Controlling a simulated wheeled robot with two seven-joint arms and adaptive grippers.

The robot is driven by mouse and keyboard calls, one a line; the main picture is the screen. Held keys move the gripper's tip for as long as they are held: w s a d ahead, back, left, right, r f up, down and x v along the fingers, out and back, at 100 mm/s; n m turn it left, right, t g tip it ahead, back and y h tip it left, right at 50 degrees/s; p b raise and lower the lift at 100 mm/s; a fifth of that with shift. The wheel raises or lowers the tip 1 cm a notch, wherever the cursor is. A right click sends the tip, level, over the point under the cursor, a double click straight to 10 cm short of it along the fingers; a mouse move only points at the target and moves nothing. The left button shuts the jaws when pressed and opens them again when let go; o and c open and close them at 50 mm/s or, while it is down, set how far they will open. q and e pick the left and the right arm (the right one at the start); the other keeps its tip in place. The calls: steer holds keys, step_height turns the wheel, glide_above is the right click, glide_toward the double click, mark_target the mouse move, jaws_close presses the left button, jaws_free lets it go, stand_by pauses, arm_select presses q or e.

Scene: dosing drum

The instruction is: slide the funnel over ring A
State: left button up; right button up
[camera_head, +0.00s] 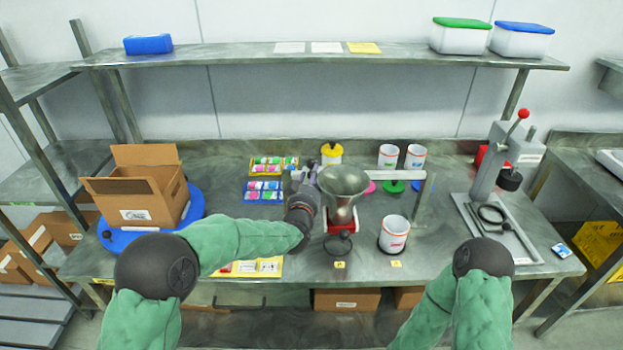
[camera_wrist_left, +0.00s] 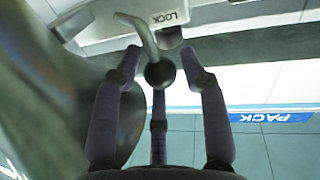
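The grey metal funnel (camera_head: 343,181) stands mid-table above a red-and-white base. It fills the left of the left wrist view (camera_wrist_left: 50,95), blurred and close. A dark ring (camera_head: 338,244) lies in front of it, behind a small yellow tag (camera_head: 340,265); I cannot read whether it is ring A. My left gripper (camera_head: 312,175) is just left of the funnel. In the left wrist view its fingers (camera_wrist_left: 163,75) are spread around a bent lever with a dark ball knob (camera_wrist_left: 160,74), with gaps beside the knob. My right gripper is out of view.
A white can (camera_head: 394,234) stands right of the funnel, before a grey upright frame (camera_head: 422,200). A press (camera_head: 497,160) stands at right. An open carton (camera_head: 137,187) sits on a blue disc at left. Colored trays (camera_head: 264,190) lie behind my left arm.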

arm_select(q)
jaws_close()
steer(key=d+p, duration=0.2)
steer(key=d, duration=1.6)
steer(key=shift+d+p, duration=0.15)
steer(key=shift+p, duration=0.2)
steer(key=shift+s, duration=0.1)
steer(key=shift+o, duration=0.8)
jaws_free()
steer(key=o, duration=0.4)
steer(key=shift+d, duration=0.15)
steer(key=shift+c, duration=0.2)
